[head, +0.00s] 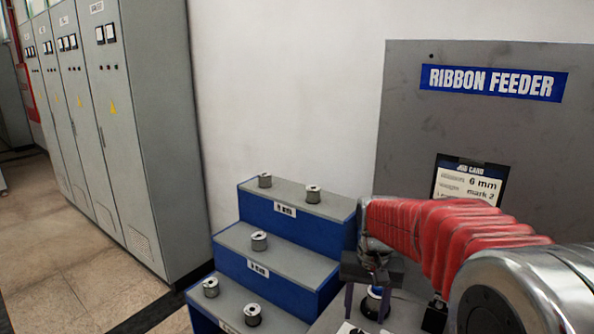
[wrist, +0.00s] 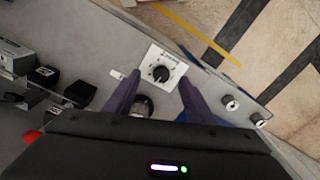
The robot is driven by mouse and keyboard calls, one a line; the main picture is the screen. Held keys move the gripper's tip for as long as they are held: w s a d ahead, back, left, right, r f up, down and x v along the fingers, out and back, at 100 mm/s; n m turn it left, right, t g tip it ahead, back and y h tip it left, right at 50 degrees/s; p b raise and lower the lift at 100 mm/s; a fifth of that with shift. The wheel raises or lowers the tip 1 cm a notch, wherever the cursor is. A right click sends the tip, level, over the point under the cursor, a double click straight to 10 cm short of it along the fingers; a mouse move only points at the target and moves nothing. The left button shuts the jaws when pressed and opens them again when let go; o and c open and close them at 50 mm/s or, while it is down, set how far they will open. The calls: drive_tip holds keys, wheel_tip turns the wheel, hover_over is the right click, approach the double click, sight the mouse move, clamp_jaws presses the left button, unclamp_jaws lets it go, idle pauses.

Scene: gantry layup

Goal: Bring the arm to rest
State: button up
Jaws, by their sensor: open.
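My arm, in a red ribbed sleeve, reaches in from the right of the head view. My gripper (head: 367,312) points down at the feeder bench, its two purple fingers apart. In the wrist view my gripper (wrist: 158,92) is spread, with nothing clasped between the fingertips. A spool (head: 374,301) shows between the fingers in the head view. In the wrist view a round spool (wrist: 142,107) lies beside the left finger, partly hidden by the gripper body. Whether a finger touches it, I cannot tell.
A dial on a white plate (wrist: 162,74) lies just beyond the fingertips. A blue stepped rack (head: 283,233) with several spools stands left of my gripper. The ribbon feeder panel (head: 420,130) rises behind. Black blocks (wrist: 45,77) and a red button (wrist: 32,137) are at left.

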drive_tip(key=s+r+n+t, duration=0.1)
drive_tip(key=s+r+t, duration=0.1)
drive_tip(key=s, duration=0.9)
drive_tip(key=s+r+n+t, duration=0.1)
drive_tip(key=s+r+t, duration=0.2)
drive_tip(key=s, duration=0.8)
drive_tip(key=shift+s+r+n, duration=0.25)
drive_tip(key=shift+r+n, duration=0.15)
drive_tip(key=shift+r, duration=0.5)
